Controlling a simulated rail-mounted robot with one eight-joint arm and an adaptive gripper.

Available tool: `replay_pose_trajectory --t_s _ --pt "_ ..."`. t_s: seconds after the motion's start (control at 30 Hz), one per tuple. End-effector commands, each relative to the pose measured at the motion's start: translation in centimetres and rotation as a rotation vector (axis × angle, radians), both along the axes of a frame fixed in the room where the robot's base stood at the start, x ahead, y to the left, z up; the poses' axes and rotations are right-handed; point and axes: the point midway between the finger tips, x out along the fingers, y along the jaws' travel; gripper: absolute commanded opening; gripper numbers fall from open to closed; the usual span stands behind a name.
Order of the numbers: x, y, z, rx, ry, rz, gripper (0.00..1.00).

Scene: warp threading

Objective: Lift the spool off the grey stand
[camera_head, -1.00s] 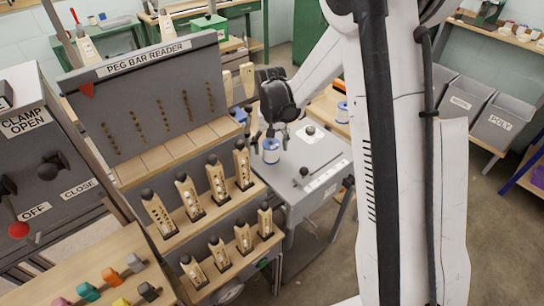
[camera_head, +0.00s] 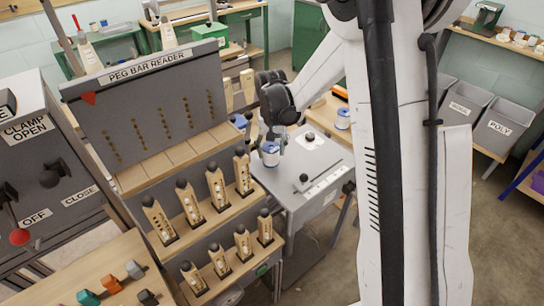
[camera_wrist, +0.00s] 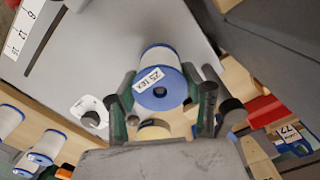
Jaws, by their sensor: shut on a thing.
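A white spool with blue ends (camera_head: 270,153) is at the left edge of the grey stand's top (camera_head: 325,160). In the wrist view the spool (camera_wrist: 160,62) faces me with its blue end and a "25 TEX" label. My gripper (camera_head: 277,138) is above the stand's left side. In the wrist view my gripper (camera_wrist: 162,88) has its green-and-black fingers on either side of the spool, shut on it. Grey stand surface (camera_wrist: 110,55) shows behind the spool. I cannot tell whether the spool touches the stand.
The peg bar reader (camera_head: 150,110), with several wooden peg bars, is close on the left. Another spool (camera_head: 343,118) sits on a wooden bench behind. Grey bins (camera_head: 497,125) are at right.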

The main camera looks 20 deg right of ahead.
Motion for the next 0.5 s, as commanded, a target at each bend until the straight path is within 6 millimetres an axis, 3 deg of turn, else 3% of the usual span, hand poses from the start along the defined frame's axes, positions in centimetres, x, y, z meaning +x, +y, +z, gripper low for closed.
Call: replay_pose_trajectory --t_s 0.5 --pt "0.0 0.0 3.3 0.0 0.0 0.0 0.26"
